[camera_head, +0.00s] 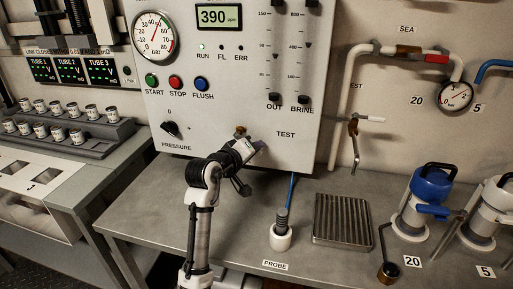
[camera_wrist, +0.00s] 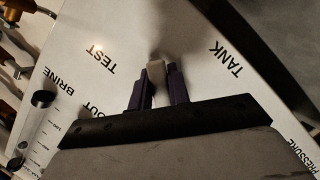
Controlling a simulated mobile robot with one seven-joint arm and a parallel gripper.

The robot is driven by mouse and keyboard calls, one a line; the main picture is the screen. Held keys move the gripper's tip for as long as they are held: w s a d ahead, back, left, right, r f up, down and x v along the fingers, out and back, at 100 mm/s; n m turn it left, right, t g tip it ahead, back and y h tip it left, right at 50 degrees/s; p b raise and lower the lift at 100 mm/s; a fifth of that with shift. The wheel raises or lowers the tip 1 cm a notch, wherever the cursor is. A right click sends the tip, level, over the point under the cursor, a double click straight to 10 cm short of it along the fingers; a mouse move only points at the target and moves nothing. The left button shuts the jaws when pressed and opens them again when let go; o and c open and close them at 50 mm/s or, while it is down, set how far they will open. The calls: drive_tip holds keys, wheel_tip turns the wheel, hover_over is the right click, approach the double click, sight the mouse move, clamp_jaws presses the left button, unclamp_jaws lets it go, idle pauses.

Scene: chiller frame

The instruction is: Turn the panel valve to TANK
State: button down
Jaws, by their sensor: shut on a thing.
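The white panel (camera_head: 205,120) fills the middle of the head view. My gripper (camera_head: 250,147) is at its lower part, left of the printed word TEST (camera_head: 285,134). A small brass part (camera_head: 240,130) shows just above my gripper. In the wrist view the two dark fingers are shut on the pale valve handle (camera_wrist: 156,73), which stands between them. The word TEST (camera_wrist: 100,60) is to its left and the word TANK (camera_wrist: 229,60) to its right. My gripper and arm hide most of the valve, so I cannot tell exactly where it points.
The PRESSURE knob (camera_head: 170,128) is left of my gripper, below the coloured buttons. On the bench are a probe in a white holder (camera_head: 281,238), a ribbed drain tray (camera_head: 342,221) and a blue-topped container (camera_head: 428,195). The bench's left front is clear.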

drive_tip(key=a+m+y, duration=0.1)
drive_tip(key=m, duration=0.1)
drive_tip(key=w+a+f+m+y+b, duration=0.1)
drive_tip(key=a+m+y, duration=0.1)
drive_tip(key=m, duration=0.1)
drive_tip(key=a+f+m+y+b, duration=0.1)
drive_tip(key=a+m+y, duration=0.1)
drive_tip(key=shift+w+f+m, duration=0.15)
drive_tip(key=shift+f+m, duration=0.05)
drive_tip(key=shift+m, duration=0.2)
drive_tip(key=shift+a+r+y, duration=0.1)
drive_tip(key=shift+a+y, duration=0.1)
drive_tip(key=shift+y, duration=0.1)
idle(0.4)
drive_tip(key=c, duration=1.3)
unclamp_jaws()
drive_tip(key=shift+a, duration=0.1)
drive_tip(key=b+v, duration=0.1)
drive_tip(key=v, duration=1.2)
drive_tip(key=shift+s+a, duration=0.1)
drive_tip(key=shift+s, duration=0.25)
